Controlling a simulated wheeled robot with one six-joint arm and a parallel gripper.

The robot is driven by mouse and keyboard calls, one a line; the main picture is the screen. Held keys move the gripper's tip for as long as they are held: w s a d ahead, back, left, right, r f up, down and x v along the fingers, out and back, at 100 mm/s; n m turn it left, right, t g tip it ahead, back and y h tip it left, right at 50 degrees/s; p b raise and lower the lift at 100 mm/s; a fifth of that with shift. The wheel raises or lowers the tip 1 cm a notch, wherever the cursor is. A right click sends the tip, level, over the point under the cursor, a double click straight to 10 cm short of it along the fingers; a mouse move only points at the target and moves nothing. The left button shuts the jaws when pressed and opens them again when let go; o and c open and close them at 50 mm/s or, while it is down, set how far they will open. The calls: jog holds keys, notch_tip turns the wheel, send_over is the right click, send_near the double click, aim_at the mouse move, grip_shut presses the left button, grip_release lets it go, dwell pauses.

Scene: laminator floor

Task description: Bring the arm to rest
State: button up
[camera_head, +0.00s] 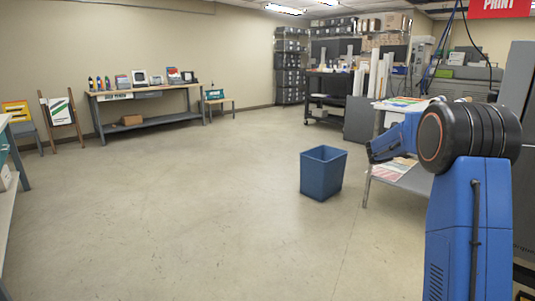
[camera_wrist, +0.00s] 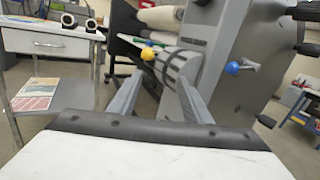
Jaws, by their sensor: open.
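My arm shows at the right of the head view, a blue column-like link with a large black joint and a shorter blue link reaching left beside a work table. My gripper (camera_wrist: 158,90) shows in the wrist view with its two grey fingers spread apart and nothing held between them. I cannot tell the gap between the fingers and the machine. The gripper's fingers cannot be made out in the head view.
A blue bin (camera_head: 322,174) stands on the floor left of my arm. A table with a white drawer (camera_wrist: 48,43) and prints (camera_wrist: 36,94) on its lower shelf is at the wrist view's left. A workbench (camera_head: 150,122) lines the far wall. The middle floor is clear.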

jog(key=s+a+f+m+g+y, duration=0.15)
jog(key=s+a+m+y, duration=0.45)
jog(key=s, duration=0.7)
jog(key=s+a+f+m+y, duration=0.1)
jog(key=s+a+f+m, duration=0.25)
jog(key=s+a, duration=0.7)
jog(key=s+a+f+m+y, duration=0.3)
jog(key=s+a+f+m, duration=0.1)
jog(key=s+a, duration=0.3)
jog(key=s+a+f+m+t+y, duration=0.1)
jog(key=s+a+f+m+y, duration=0.3)
jog(key=s+a, duration=0.4)
jog(key=s+a+f+m+t+y, duration=0.1)
jog(key=s+a+f+m+y, duration=0.3)
jog(key=s+a, duration=0.4)
jog(key=s+f, duration=0.1)
jog(key=s, duration=0.5)
jog(key=shift+a+f, duration=0.2)
jog(key=shift+f, duration=0.05)
jog(key=shift+d, duration=0.1)
